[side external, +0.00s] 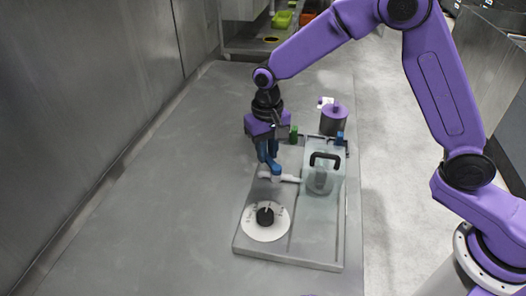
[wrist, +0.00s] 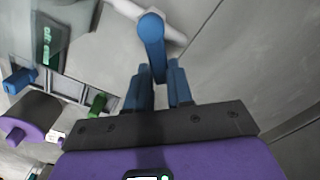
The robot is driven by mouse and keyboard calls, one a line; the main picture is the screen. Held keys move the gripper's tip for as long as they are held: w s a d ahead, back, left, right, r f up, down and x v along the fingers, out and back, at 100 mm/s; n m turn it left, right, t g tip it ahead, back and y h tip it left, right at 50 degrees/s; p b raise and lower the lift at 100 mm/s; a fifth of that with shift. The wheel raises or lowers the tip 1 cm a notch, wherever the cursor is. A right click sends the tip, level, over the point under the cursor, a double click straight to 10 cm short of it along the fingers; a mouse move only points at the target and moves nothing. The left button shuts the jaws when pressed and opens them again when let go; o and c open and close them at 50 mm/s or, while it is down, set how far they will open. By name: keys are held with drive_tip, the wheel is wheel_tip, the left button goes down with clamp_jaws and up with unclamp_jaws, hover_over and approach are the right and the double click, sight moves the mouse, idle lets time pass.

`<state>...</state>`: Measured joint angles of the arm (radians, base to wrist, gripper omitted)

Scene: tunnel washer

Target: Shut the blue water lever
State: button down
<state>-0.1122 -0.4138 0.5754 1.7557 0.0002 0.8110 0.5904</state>
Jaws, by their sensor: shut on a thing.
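The blue water lever (side external: 277,171) sits on a white pipe (side external: 291,179) at the left of the washer panel. In the wrist view the lever (wrist: 152,38) shows a round hub over the white pipe (wrist: 172,33), and its arm runs down between my fingers. My gripper (side external: 269,157) is above and beside the hub in the side view. In the wrist view my gripper (wrist: 158,76) has its two blue fingers closed on the lever's arm. The end of the arm is hidden between the fingers.
A white dial with a black knob (side external: 265,216) lies nearer on the panel (side external: 285,250). A clear cover with a black handle (side external: 325,156) stands right of the lever. A green lever (side external: 294,134) and a purple cylinder (side external: 333,119) are behind. The counter (side external: 150,195) at left is bare.

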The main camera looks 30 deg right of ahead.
drive_tip(key=m, duration=0.1)
drive_tip(key=d+m, duration=0.1)
drive_tip(key=m, duration=0.2)
drive_tip(key=shift+s+d+m, duration=0.25)
drive_tip(key=shift+d+m, duration=0.05)
drive_tip(key=shift+d, duration=0.1)
drive_tip(key=shift+s+d+m, duration=0.2)
drive_tip(key=shift+d+m, duration=0.1)
drive_tip(key=shift+m, duration=0.6)
drive_tip(key=shift+s+d+m, duration=0.2)
drive_tip(key=shift+d+m, duration=0.1)
drive_tip(key=shift+m, duration=0.6)
drive_tip(key=c, duration=1)
unclamp_jaws()
wheel_tip(320, 180, up, 18)
drive_tip(key=shift+f, duration=0.25)
